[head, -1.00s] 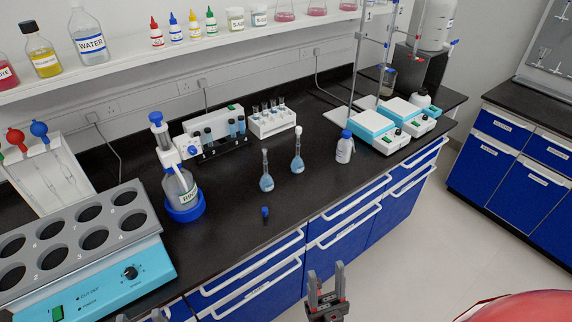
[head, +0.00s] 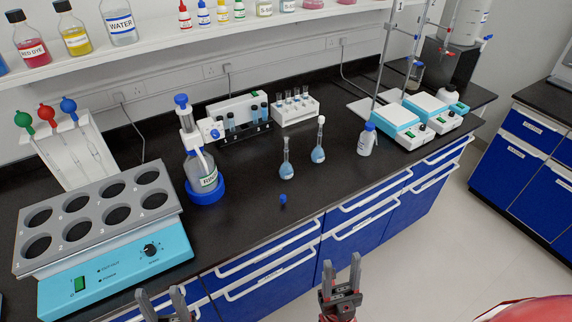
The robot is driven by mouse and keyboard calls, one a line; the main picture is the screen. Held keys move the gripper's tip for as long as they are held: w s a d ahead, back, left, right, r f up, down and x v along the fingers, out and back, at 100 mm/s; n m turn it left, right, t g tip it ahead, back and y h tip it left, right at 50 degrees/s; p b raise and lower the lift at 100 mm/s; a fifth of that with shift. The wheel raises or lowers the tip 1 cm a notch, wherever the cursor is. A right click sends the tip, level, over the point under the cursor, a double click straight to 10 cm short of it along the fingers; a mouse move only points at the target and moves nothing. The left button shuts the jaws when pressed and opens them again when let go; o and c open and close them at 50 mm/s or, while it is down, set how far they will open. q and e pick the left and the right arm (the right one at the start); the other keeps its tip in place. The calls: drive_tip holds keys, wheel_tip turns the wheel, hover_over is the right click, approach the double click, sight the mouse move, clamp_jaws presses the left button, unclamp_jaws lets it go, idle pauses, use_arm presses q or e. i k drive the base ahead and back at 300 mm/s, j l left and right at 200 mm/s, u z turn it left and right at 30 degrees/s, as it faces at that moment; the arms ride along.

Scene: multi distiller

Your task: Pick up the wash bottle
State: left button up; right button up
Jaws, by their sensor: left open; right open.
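A small white bottle with a blue cap (head: 366,140), which looks like the wash bottle, stands upright on the black bench, left of the blue-and-white hotplates. My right gripper (head: 342,264) is open and empty in front of the bench drawers, well below the bottle in the picture and apart from it. My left gripper (head: 160,295) is at the bottom edge, open and empty in front of the bench. Its lower part is cut off by the frame.
Two flasks with blue liquid (head: 286,160) (head: 318,142) stand left of the bottle, with a small blue stopper (head: 283,199) in front. A dispenser bottle (head: 203,178) and a multi-hole heater (head: 112,240) stand further left. Hotplates (head: 402,126) with stands are right. The bench front near the bottle is clear.

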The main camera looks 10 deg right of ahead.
sight(366, 138)
drive_tip(key=i+l, duration=0.2)
drive_tip(key=l, duration=0.15)
drive_tip(key=i+l, duration=0.2)
drive_tip(key=l, duration=0.15)
drive_tip(key=i+l, duration=0.2)
drive_tip(key=l, duration=0.15)
drive_tip(key=i+l, duration=0.2)
drive_tip(key=l, duration=0.2)
